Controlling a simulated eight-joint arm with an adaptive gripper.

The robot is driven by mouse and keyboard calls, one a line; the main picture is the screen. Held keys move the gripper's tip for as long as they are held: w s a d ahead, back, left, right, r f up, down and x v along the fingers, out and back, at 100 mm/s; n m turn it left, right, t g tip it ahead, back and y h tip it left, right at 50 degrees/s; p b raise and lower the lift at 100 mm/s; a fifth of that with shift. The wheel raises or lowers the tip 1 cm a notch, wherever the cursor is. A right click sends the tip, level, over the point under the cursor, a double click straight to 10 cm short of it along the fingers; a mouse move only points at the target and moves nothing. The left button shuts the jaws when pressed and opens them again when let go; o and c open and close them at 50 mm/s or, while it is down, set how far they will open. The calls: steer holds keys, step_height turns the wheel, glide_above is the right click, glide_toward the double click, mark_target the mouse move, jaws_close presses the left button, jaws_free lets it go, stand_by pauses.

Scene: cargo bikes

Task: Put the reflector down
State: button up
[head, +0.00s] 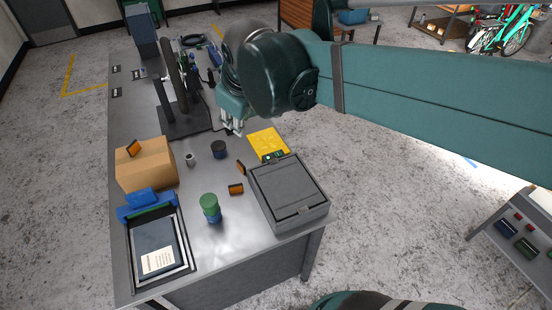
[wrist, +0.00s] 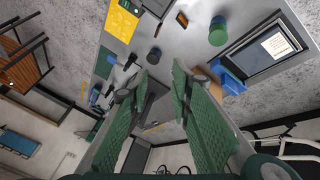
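Three small orange reflectors show in the head view. One lies on top of the cardboard box (head: 133,148), one lies on the bare metal table (head: 236,189), and one stands tilted beside the grey case (head: 241,168). An orange reflector also shows on the table in the wrist view (wrist: 182,19). My gripper (head: 235,130) is above the table, behind the dark round pot and left of the yellow pad. In the wrist view my gripper (wrist: 164,72) has its two green fingers apart with nothing seen between them. My arm hides part of the table's far right side.
The cardboard box (head: 150,175), blue-edged tray (head: 187,270), green-topped jar (head: 210,207), dark pot (head: 218,150), grey case (head: 290,188) and yellow pad (head: 264,142) crowd the near table. A dark stand (head: 185,120) rises left of my gripper. Bare metal shows between the jar and pot.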

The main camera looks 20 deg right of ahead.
steer(key=s+d+f+m, duration=0.2)
steer(key=s+f+m, duration=0.1)
steer(key=s, duration=0.3)
steer(key=s+d+f+m+t, duration=0.1)
steer(key=s+d+f+m, duration=0.2)
steer(key=s, duration=0.4)
steer(key=shift+m+t, duration=0.3)
steer(key=shift+m, duration=0.1)
steer(key=shift+o, duration=0.5)
steer(key=shift+w, duration=0.1)
steer(key=m+g+h+b, duration=0.1)
steer(key=m+g+b, duration=0.45)
steer(key=m, duration=1.45)
glide_above(233, 186)
steer(key=p, duration=0.2)
steer(key=shift+g, duration=0.85)
steer(key=f, duration=2.8)
steer(key=shift+d, duration=0.2)
steer(key=shift+a+f+b, duration=0.15)
steer(key=shift+f+b, duration=0.15)
steer(key=shift+f, duration=0.4)
